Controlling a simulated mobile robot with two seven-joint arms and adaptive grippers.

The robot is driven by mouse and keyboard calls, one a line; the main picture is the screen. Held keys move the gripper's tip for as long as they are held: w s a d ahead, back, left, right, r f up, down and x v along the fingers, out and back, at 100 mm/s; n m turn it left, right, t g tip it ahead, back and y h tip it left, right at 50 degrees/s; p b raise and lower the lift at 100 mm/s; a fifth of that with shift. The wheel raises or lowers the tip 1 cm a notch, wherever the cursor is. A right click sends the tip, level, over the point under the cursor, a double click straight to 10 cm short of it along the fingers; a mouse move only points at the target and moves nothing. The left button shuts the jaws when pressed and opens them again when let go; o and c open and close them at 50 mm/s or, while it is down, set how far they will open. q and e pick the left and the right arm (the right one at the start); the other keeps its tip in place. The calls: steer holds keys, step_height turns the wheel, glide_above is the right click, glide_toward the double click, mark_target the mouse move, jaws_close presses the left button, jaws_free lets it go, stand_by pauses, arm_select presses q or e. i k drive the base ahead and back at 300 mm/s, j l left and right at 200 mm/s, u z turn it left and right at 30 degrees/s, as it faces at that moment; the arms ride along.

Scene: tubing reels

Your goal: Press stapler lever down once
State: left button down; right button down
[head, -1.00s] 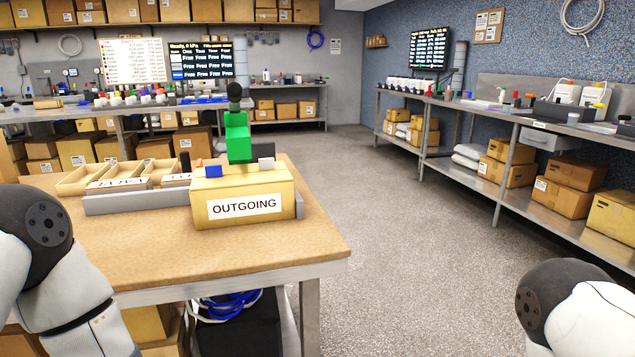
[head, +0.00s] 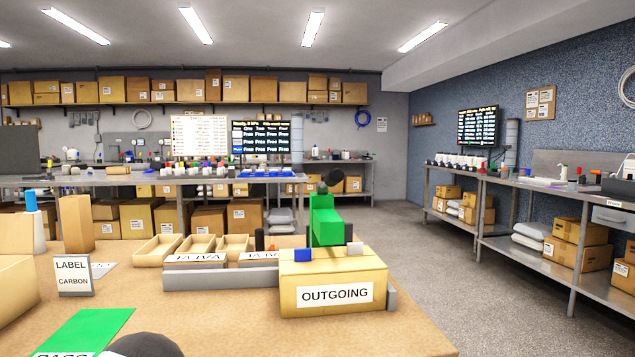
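A green upright device (head: 325,222) with a black round knob (head: 322,188) on top stands behind the outgoing box. It may be the stapler with its lever, but I cannot be sure. Its lower part is hidden by the box. The knob stands above the green body. Neither gripper shows in the head view. A dark rounded piece at the bottom edge looks like part of my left arm.
The cardboard OUTGOING box (head: 333,272) stands at the table's right, with blue and grey blocks on its top. Wooden trays (head: 160,250), a LABEL CARBON sign (head: 74,276) and a green mat (head: 85,332) are on the table (head: 210,318). Floor is clear to the right.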

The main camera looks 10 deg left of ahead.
mark_target(335, 176)
steer(key=j+z, duration=0.35)
steer(key=j, duration=1.05)
steer(key=k, duration=0.05)
